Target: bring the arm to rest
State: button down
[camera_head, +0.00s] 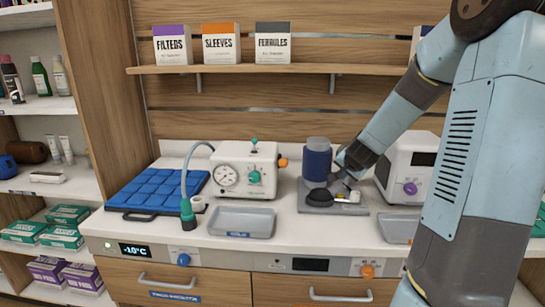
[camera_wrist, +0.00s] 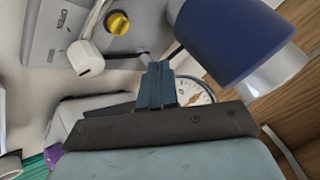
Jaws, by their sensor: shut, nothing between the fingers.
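My arm comes in from the right of the head view, bent down toward the counter. My gripper (camera_head: 343,172) is low, just right of a blue cylinder (camera_head: 318,160) on a grey base. In the wrist view, the dark blue fingers of my gripper (camera_wrist: 157,68) are together with nothing held between them. The blue cylinder (camera_wrist: 235,40) is close to their right there; whether they touch it I cannot tell. A white-capped part (camera_wrist: 86,58) and a yellow knob (camera_wrist: 118,22) lie to their upper left.
The counter (camera_head: 285,258) also holds a blue padded mat (camera_head: 155,192), a white box with a gauge (camera_head: 230,170), a grey tray (camera_head: 242,222) and a white unit with a purple knob (camera_head: 408,175). Drawers are below.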

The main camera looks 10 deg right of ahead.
jog(key=s+a+r+n+g+y, duration=0.1)
jog(key=s+a+r+n, duration=0.35)
jog(key=s+a, duration=0.3)
jog(key=s+a+r+n+g, duration=0.1)
jog(key=s+a+r+n, duration=0.2)
jog(key=s+a+r, duration=0.4)
jog(key=s+a+r+n, duration=0.1)
jog(key=s+r, duration=0.1)
jog(key=s, duration=0.7)
jog(key=s+a+r+n+g, duration=0.1)
jog(key=s+n, duration=0.1)
jog(key=s, duration=0.7)
jog(key=shift+s+a+r+y, duration=0.3)
jog(key=shift+r, duration=0.05)
jog(key=shift+n, duration=0.25)
